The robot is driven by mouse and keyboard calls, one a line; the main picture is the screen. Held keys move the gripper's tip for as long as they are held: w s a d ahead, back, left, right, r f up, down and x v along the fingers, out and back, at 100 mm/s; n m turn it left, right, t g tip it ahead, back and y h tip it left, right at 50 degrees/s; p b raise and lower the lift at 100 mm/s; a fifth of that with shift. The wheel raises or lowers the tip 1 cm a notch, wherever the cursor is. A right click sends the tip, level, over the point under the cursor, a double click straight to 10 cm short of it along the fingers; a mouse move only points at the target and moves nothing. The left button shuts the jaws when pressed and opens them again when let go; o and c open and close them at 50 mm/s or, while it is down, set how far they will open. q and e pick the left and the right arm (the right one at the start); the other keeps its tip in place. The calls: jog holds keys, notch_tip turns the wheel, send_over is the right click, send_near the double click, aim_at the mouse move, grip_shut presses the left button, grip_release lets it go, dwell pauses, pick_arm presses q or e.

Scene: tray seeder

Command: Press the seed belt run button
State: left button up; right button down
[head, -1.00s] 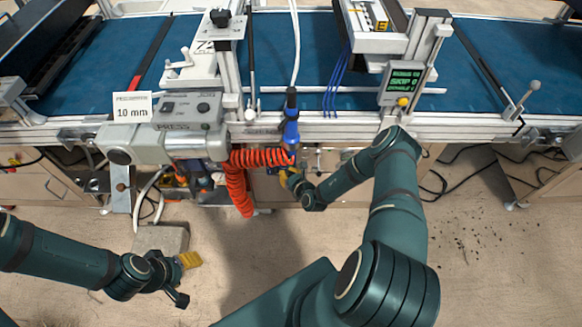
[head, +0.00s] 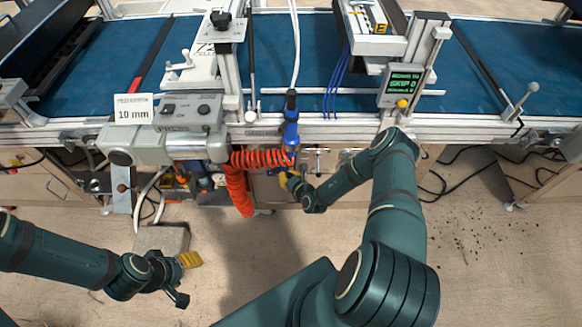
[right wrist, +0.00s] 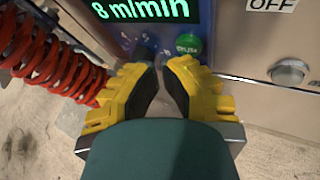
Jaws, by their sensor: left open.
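In the right wrist view, a green round button (right wrist: 188,43) with white lettering I cannot fully read sits on the seed belt panel, below a green "8 m/min" display (right wrist: 140,10). My right gripper (right wrist: 160,66) points at this panel; its yellow fingers converge, with a narrow empty gap between the tips. The right fingertip is just below the green button in the picture; contact cannot be told. In the head view, my right gripper (head: 287,179) is under the bench edge, and the button is hidden. My left gripper (head: 188,262) is open and empty, low over the floor.
An orange coiled hose (head: 237,185) hangs left of my right gripper; it also shows in the right wrist view (right wrist: 60,60). A silver knob (right wrist: 288,72) sits under an "OFF" label (right wrist: 271,4). A blue-handled tool (head: 291,125) hangs above.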

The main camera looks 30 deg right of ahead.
jog(key=shift+s+a, duration=0.1)
jog(key=shift+s, duration=0.05)
jog(key=s+a+p, duration=0.2)
jog(key=s, duration=0.1)
jog(key=s+a+p, duration=0.1)
jog(key=s, duration=0.1)
dwell(0.6)
dwell(0.7)
